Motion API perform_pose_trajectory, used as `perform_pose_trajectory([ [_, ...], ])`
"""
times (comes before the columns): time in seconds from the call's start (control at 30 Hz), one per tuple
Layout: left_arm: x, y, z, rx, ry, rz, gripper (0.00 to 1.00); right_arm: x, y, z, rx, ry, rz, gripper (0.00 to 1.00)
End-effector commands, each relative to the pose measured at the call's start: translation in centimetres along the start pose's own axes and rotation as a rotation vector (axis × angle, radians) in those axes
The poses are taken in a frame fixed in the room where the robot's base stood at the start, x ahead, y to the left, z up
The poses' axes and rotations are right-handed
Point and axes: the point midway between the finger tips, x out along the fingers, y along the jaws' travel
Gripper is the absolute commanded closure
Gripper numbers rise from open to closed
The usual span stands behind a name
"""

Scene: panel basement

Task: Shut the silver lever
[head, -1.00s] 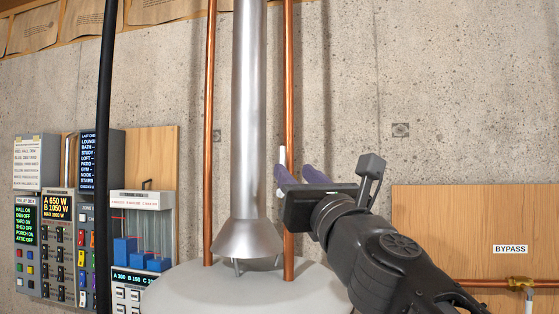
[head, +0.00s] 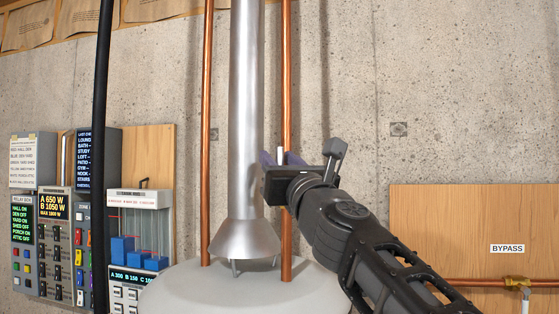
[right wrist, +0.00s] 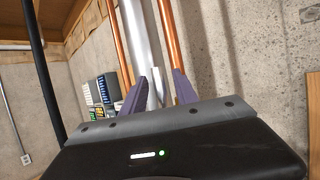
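The silver lever (head: 281,153) is a small pale upright piece in front of the right copper pipe in the head view. Its lower part is hidden behind my right gripper. My right gripper (head: 279,159) is at the lever, with its purple fingers apart on either side of it. In the right wrist view, the right gripper (right wrist: 160,88) has its two fingers clearly spread, and the pale lever (right wrist: 154,88) stands between them. I cannot tell whether either finger touches it. My left gripper is in neither view.
A wide metal flue (head: 245,110) rises from a grey rounded tank top (head: 190,290), between two copper pipes. A dark vertical pole (head: 101,130) stands before control boxes (head: 54,235) at left. A wooden board with a BYPASS label (head: 507,248) is at right.

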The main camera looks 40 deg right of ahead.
Motion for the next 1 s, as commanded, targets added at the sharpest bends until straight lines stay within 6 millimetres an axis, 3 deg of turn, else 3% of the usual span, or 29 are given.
perform_pose_trajectory([
  [0.07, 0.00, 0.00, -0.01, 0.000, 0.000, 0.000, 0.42, -0.02, 0.00, 0.00, 0.000, 0.000, 0.000, 0.66],
  [0.47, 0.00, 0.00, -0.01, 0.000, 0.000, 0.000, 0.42, -0.04, 0.00, 0.00, 0.000, 0.000, 0.000, 0.99],
  [1.0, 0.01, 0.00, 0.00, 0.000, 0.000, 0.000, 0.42, -0.04, 0.01, 0.00, 0.000, 0.000, 0.000, 1.00],
])
